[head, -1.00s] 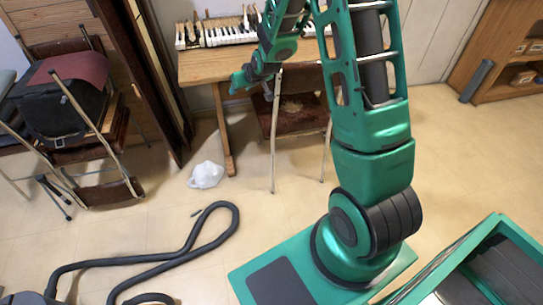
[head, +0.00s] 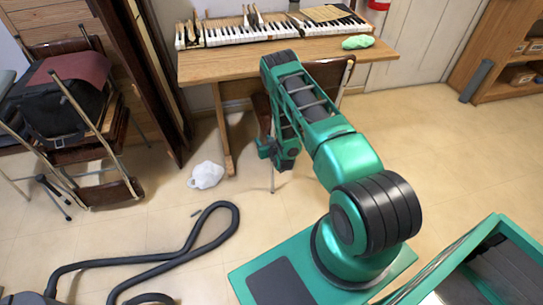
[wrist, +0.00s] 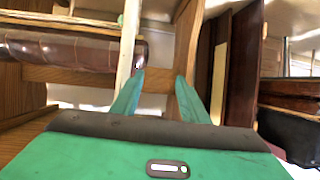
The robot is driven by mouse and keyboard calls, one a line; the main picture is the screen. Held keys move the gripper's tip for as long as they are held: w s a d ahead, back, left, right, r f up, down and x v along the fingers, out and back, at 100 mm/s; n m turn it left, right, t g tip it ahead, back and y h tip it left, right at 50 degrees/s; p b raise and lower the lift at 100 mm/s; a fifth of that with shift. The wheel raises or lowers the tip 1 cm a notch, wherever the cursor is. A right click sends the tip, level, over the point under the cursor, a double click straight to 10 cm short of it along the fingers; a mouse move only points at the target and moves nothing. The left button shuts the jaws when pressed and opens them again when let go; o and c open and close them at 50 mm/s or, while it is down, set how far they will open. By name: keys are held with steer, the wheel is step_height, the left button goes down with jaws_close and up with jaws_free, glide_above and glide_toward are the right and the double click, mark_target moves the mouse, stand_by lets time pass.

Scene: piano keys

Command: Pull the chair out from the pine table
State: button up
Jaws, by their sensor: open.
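The pine table (head: 220,66) stands against the back wall with piano keys on it. The chair (head: 345,72) is at its front, mostly hidden behind my arm; part of its brown back and a thin leg show. In the wrist view its brown seat (wrist: 70,50) and a pale upright tube (wrist: 128,45) are at the left. My gripper (head: 266,147) is low in front of the table, beside the chair. In the wrist view my gripper (wrist: 158,92) has its fingers apart with nothing seen held; the tube appears by the left fingertip, contact unclear.
A black hose (head: 225,210) loops at the front left. Stacked chairs (head: 90,120) stand at the left. A wooden shelf (head: 490,90) is at the right. Floor in front of the table is partly clear.

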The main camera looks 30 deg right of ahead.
steer(key=s+d+f+m+t+h, duration=0.1)
steer(key=s+d+f+h, duration=0.1)
steer(key=s+f, duration=0.95)
steer(key=x, duration=1.4)
steer(key=shift+w+d+r, duration=0.1)
steer(key=shift+d+r, duration=0.05)
steer(key=shift+d, duration=0.05)
jaws_close()
steer(key=s+a, duration=0.3)
steer(key=s, duration=0.7)
steer(key=s+a, duration=0.3)
steer(key=s, duration=0.7)
steer(key=shift+s, duration=0.3)
stand_by(1.0)
